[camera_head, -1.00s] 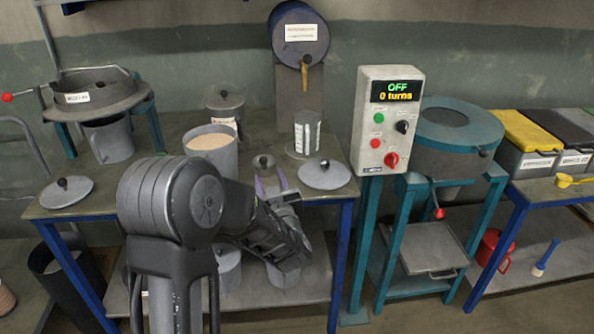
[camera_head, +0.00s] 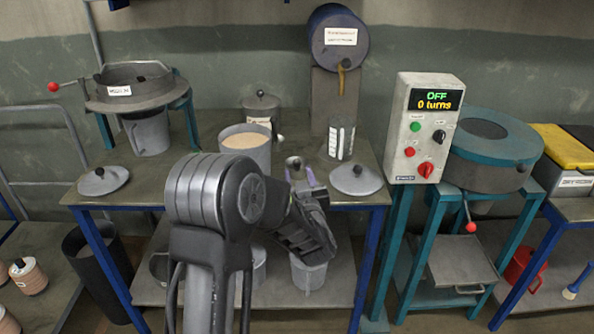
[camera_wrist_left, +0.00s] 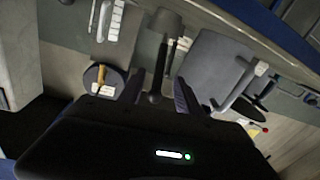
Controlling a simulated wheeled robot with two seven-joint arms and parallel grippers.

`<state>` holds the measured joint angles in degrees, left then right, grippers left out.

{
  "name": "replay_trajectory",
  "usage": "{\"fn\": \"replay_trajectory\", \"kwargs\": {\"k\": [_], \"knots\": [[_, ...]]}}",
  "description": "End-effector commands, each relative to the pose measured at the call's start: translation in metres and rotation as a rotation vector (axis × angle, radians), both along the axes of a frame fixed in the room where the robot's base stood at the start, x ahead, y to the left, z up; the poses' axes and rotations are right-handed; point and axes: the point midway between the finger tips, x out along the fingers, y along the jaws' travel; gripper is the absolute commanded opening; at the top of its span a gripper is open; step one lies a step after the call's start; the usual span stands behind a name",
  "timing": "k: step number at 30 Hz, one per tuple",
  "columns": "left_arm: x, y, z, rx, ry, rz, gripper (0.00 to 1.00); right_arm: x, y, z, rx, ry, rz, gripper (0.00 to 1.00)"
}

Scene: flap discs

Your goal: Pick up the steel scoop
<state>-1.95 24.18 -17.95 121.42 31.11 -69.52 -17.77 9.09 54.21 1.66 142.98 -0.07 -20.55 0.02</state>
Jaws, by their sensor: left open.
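The steel scoop (camera_head: 293,162) is a small grey scoop on the table, between the powder tub and the knobbed lid. In the left wrist view its bowl (camera_wrist_left: 164,22) lies beyond the fingers, and its dark handle reaches back between them. My left gripper (camera_head: 302,178) is open at the table's front edge, close in front of the scoop. In the wrist view its two fingers (camera_wrist_left: 160,90) stand on either side of the handle, with gaps showing. Whether the handle is fully at jaw depth I cannot tell. My right gripper is not in view.
A grey tub of beige powder (camera_head: 246,140) stands left of the scoop, and a knobbed lid (camera_head: 356,181) lies right. A cylinder with white markings (camera_head: 341,140) stands behind. The control box (camera_head: 424,130) and teal machine (camera_head: 490,150) are further right.

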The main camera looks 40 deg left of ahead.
Motion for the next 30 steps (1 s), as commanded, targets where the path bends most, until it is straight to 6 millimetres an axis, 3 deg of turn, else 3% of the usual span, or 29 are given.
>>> {"fn": "replay_trajectory", "kwargs": {"k": [12, 30], "knots": [[0.036, 0.033, 0.000, 0.002, 0.001, 0.001, 0.40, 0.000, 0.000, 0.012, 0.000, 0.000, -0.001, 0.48], [0.038, 0.034, -0.001, 0.000, 0.000, 0.000, 0.40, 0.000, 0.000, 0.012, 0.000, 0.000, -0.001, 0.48]]}}
